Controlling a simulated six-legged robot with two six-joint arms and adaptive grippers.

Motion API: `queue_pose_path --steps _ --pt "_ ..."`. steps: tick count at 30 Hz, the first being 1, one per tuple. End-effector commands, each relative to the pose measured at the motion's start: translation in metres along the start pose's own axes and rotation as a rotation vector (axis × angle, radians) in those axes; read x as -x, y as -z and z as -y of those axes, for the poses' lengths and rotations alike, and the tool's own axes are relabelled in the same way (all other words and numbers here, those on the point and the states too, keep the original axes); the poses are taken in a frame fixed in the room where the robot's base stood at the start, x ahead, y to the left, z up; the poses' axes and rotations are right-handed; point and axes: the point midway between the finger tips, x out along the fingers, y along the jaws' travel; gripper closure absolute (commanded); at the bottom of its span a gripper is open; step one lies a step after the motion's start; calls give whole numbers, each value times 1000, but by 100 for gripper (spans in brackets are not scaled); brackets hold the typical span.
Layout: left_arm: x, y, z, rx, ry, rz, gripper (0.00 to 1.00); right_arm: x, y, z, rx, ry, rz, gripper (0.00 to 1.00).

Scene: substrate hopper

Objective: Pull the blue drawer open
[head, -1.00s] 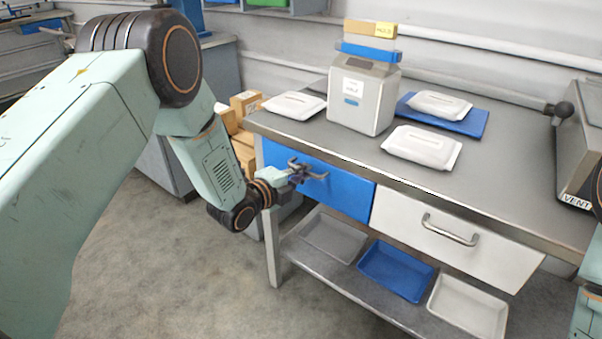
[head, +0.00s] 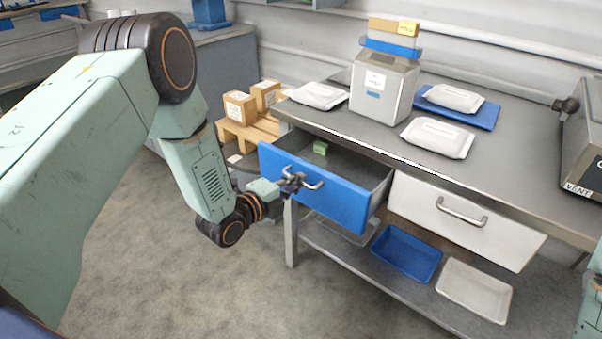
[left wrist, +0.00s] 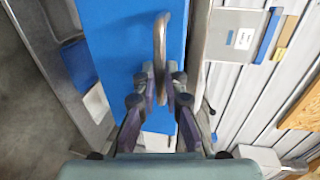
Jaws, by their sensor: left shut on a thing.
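The blue drawer (head: 336,194) stands partly open, pulled out from under the bench top. A small green block (head: 320,148) lies inside it. My left gripper (head: 296,181) is shut on the drawer's metal handle (head: 313,182). In the left wrist view the gripper (left wrist: 163,84) has its fingers on either side of the handle (left wrist: 160,45), in front of the blue drawer front (left wrist: 117,60). My right gripper does not show; only a bit of my right arm shows at the right edge of the head view.
A white drawer (head: 430,222) beside it is closed. The bench top (head: 385,130) holds a hopper (head: 384,90), several white packs and a blue mat (head: 481,117). Trays lie on the lower shelf (head: 375,267). Boxes on a pallet (head: 243,134) stand behind left. The floor in front is clear.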

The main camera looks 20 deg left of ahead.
Motion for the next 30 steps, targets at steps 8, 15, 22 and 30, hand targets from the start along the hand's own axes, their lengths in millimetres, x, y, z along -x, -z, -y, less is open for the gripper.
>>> queue_pose_path --steps 8,15,22,30 --pt "35 -2 -3 2 2 5 100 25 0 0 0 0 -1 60" --pt "75 -2 -11 2 2 5 100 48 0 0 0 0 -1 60" --pt "101 -2 -18 -1 6 4 100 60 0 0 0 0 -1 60" --pt "111 -2 -21 -1 7 4 100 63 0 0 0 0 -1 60"
